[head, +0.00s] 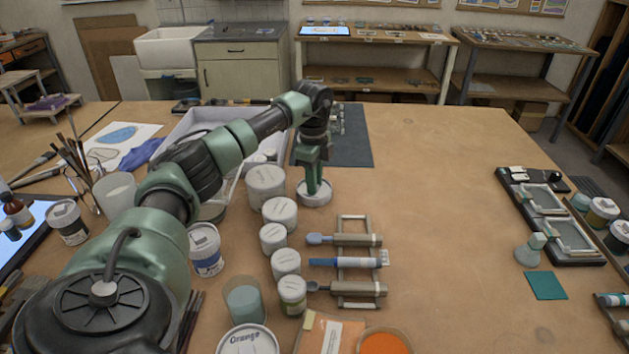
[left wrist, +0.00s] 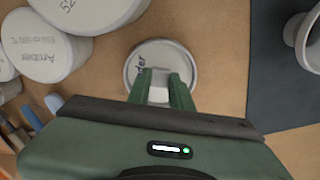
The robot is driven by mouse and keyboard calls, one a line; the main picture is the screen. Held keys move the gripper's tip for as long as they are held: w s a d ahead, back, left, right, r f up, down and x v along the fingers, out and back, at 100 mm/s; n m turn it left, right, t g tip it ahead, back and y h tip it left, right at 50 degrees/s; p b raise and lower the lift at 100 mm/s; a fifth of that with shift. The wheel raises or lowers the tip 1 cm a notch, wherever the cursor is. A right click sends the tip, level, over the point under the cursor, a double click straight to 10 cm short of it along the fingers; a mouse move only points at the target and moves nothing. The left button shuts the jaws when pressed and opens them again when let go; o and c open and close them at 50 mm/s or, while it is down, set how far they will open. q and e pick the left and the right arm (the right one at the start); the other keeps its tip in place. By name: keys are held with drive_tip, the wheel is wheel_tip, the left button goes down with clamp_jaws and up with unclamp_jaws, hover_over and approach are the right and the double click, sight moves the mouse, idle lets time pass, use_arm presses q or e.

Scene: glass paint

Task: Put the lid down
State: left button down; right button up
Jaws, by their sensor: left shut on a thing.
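The lid (head: 314,198) is a pale, round, shallow disc near the middle of the head view, just in front of the dark mat. My left gripper (head: 315,188) points straight down over it, with its green fingers shut on the lid's raised middle grip. In the left wrist view the lid (left wrist: 134,68) shows between and around the fingertips (left wrist: 160,88), with partly hidden dark lettering on top. The lid looks level and at or very close to the tabletop; I cannot tell whether it touches. My right gripper is not in view.
White lidded jars (head: 265,187) stand in a column left of the lid. The dark mat (head: 350,150) is behind. An open orange pot (head: 383,342) stands at the front. The table to the right (head: 440,200) is clear.

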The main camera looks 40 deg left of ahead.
use_arm(q)
drive_tip(key=c, duration=1.5)
unclamp_jaws()
drive_tip(key=shift+f, duration=0.1)
drive_tip(key=shift+o, duration=1.1)
wheel_tip(320, 180, up, 12)
drive_tip(key=b, duration=0.2)
drive_tip(key=shift+a, duration=0.15)
